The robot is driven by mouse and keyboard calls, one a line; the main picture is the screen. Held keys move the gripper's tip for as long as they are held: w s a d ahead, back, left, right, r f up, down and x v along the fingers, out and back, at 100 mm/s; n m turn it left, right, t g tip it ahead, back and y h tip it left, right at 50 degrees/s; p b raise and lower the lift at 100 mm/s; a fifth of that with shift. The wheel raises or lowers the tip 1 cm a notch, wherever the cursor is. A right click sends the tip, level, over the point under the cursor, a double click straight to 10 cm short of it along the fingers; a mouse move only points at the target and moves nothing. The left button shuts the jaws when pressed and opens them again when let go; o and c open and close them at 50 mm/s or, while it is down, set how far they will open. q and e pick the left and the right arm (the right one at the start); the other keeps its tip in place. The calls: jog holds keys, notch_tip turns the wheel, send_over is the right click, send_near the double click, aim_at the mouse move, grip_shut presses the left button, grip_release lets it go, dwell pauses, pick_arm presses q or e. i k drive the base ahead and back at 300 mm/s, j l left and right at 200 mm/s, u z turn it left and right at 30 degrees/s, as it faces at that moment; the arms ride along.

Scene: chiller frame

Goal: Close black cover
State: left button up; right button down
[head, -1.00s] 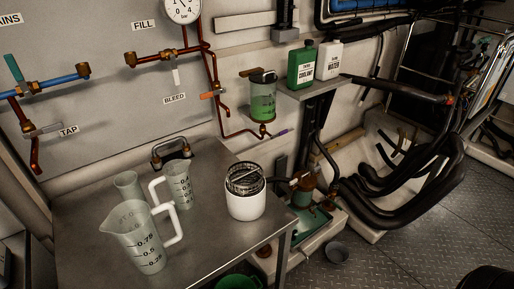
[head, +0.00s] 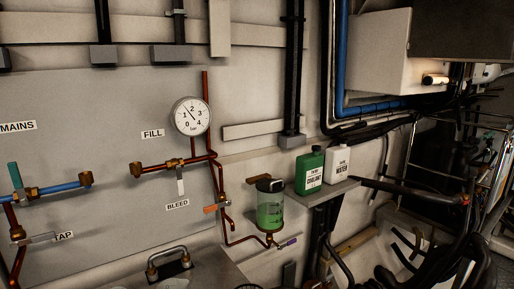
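A clear cylinder of green liquid (head: 270,211) is mounted on the wall in the head view, with copper pipe beneath it. A black cover (head: 270,185) sits at its top. The cover looks roughly level, but I cannot tell whether it is fully seated. Neither of my grippers is in view.
A green coolant bottle (head: 309,172) and a white water bottle (head: 338,164) stand on a shelf right of the cylinder. A pressure gauge (head: 191,116) and copper pipes with valves are on the wall to the left. A metal table (head: 215,268) shows at the bottom edge.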

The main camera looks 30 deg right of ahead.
aim_at(266, 185)
jog(key=l+u, duration=0.3)
jog(key=l, duration=0.15)
jog(key=k+l+u, duration=0.1)
jog(key=l+u, duration=0.15)
jog(key=l, duration=0.15)
jog(key=k+l+u, duration=0.1)
jog(key=l+u, duration=0.2)
jog(key=l, duration=0.15)
